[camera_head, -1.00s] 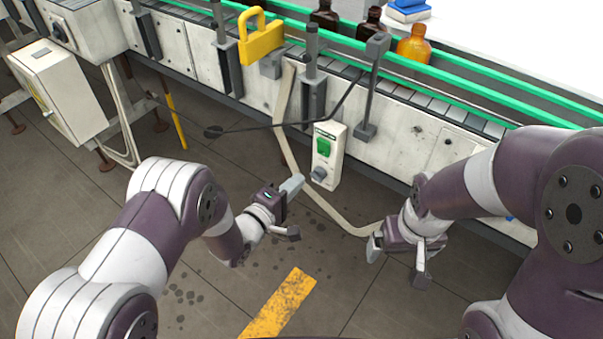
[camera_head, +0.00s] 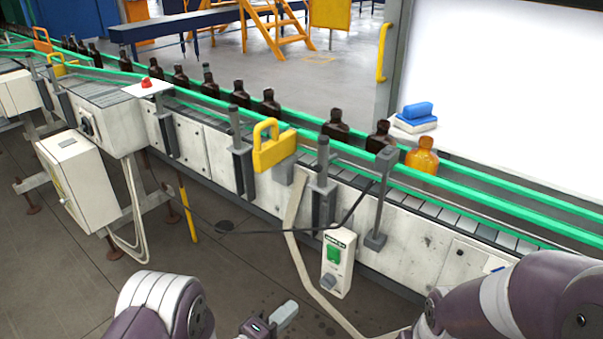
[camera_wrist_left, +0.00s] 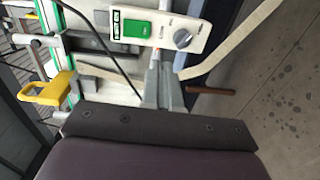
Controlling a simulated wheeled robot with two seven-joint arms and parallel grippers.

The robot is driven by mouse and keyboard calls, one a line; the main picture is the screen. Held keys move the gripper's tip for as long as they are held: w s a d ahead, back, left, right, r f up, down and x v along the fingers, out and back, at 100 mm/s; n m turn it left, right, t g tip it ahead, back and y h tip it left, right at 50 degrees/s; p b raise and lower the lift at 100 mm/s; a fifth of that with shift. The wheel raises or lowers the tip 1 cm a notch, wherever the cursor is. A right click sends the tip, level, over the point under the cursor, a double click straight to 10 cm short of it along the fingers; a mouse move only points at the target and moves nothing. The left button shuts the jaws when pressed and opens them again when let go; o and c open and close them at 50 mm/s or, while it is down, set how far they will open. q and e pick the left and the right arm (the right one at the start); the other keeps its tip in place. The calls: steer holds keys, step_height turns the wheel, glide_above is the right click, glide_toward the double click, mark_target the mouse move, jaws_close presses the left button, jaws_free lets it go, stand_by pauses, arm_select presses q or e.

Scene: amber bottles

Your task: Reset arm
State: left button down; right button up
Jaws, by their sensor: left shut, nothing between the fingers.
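My left gripper (camera_head: 284,314) shows at the bottom of the head view, in front of the conveyor's lower side. It is shut and empty. Its grey fingers also show in the left wrist view (camera_wrist_left: 163,82), overlapping the area by the switch box. My right arm (camera_head: 520,305) comes in from the lower right; its gripper is below the picture edge. Dark bottles (camera_head: 269,103) stand in a row along the conveyor (camera_head: 215,150). One lighter amber bottle (camera_head: 422,158) stands at the right of the row.
A switch box with a green button (camera_head: 337,262) hangs on the conveyor front, with a pale strap (camera_head: 303,262) beside it. A yellow bracket (camera_head: 272,150) and grey posts stick up from the rail. A grey cabinet (camera_head: 83,185) stands left. Open floor (camera_head: 225,270) lies in front.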

arm_select(q)
steer(key=s+a+f+m+g+y, duration=0.3)
steer(key=a+f+m+g+y, duration=0.25)
steer(key=f, duration=0.35)
steer(key=s+a+r+m+g+y, duration=0.5)
steer(key=s+a+g, duration=0.2)
steer(key=s, duration=0.1)
step_height(320, 180, up, 23)
steer(key=s+p, duration=0.3)
steer(key=p, duration=1.1)
steer(key=shift+a+r, duration=0.2)
steer(key=shift+a, duration=0.15)
steer(key=shift+m+h, duration=0.25)
